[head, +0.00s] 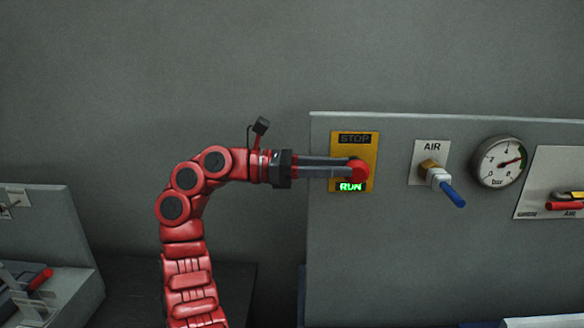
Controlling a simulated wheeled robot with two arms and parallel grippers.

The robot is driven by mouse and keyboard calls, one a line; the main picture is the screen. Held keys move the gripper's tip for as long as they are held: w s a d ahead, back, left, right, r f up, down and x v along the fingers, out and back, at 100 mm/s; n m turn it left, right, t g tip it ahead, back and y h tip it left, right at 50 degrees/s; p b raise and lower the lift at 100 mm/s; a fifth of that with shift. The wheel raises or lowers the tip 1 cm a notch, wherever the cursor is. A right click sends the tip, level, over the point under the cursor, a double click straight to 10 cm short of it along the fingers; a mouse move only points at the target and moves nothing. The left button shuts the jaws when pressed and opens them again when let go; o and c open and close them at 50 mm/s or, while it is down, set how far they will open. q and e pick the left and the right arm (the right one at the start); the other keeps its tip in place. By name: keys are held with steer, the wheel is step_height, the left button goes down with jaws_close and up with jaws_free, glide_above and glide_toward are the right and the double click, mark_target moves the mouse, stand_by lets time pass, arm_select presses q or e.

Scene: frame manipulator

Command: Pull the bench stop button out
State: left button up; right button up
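The red stop button (360,171) sits on a yellow plate (368,146) on the upright grey panel. A dark STOP label is above it and a green lit RUN sign (351,187) is below it. My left gripper (352,169) reaches in from the left, and its fingertips are at the button. One finger runs above the other, and the fingertips overlap the button's left side. From this angle I cannot tell whether they are closed on it. My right gripper is not in view.
To the right on the panel (400,260) are an AIR valve with a blue lever (453,194), a round pressure gauge (499,162) and a white plate with a red handle (565,206). A grey bench unit (75,225) stands at the lower left.

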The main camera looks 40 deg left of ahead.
arm_select(q)
steer(key=b+v, duration=0.3)
steer(key=v, duration=1.3)
